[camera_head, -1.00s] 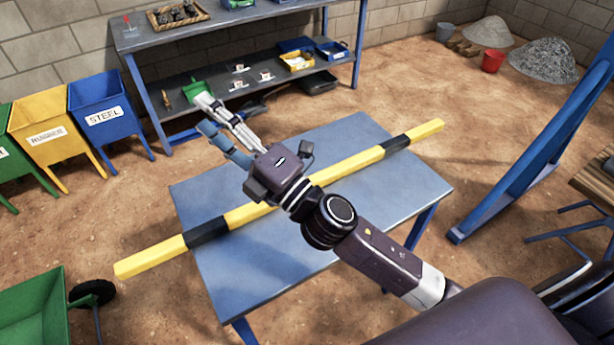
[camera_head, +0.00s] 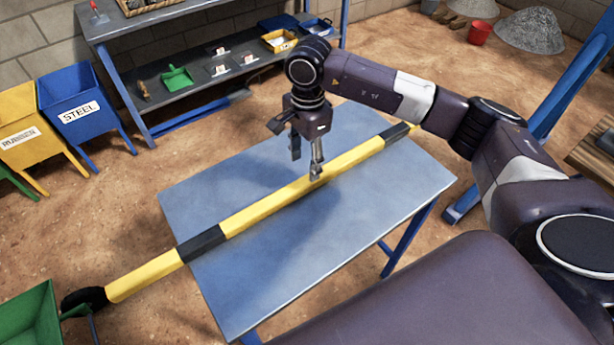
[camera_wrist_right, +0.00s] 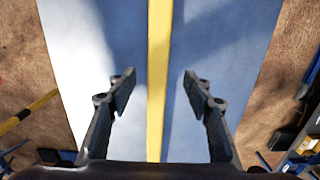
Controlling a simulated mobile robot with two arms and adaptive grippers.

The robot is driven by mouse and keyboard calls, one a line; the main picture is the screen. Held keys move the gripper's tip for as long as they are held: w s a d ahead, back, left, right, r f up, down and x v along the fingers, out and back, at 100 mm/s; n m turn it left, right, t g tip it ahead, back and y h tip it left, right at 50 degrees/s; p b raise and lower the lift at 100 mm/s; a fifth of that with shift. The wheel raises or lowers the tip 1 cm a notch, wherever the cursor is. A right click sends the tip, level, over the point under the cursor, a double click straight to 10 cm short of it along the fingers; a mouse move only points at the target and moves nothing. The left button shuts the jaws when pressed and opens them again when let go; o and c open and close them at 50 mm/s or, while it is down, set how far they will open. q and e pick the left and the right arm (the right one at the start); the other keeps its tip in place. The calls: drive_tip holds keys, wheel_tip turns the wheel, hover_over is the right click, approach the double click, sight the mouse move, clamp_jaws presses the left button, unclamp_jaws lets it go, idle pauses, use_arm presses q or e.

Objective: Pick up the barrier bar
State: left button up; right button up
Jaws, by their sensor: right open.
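The barrier bar (camera_head: 262,208) is a long yellow bar with black bands. It lies across the blue-grey table (camera_head: 330,240), its left end reaching past the table edge. My right gripper (camera_head: 306,165) points down above the bar, right of its middle. In the right wrist view the gripper (camera_wrist_right: 158,90) is open, with one finger on each side of the yellow bar (camera_wrist_right: 158,70). It appears apart from the bar; the exact height is hard to tell. My left gripper is not in view.
A shelf unit (camera_head: 180,55) with tools and small bins stands behind the table. Blue (camera_head: 78,108) and yellow (camera_head: 25,135) bins stand at the left, and a green wheelbarrow (camera_head: 30,318) near the bar's left end. A blue upright frame (camera_head: 570,90) stands at the right.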

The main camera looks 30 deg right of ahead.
drive_tip(key=shift+d+f, duration=0.1)
drive_tip(key=shift+d, duration=0.5)
wheel_tip(320, 180, down, 6)
drive_tip(key=p, duration=0.2)
drive_tip(key=shift+s+d+f+p, duration=0.1)
drive_tip(key=shift+f+p, duration=0.05)
drive_tip(key=shift+p, duration=0.15)
drive_tip(key=shift+f, duration=0.5)
clamp_jaws()
drive_tip(key=shift+r, duration=0.1)
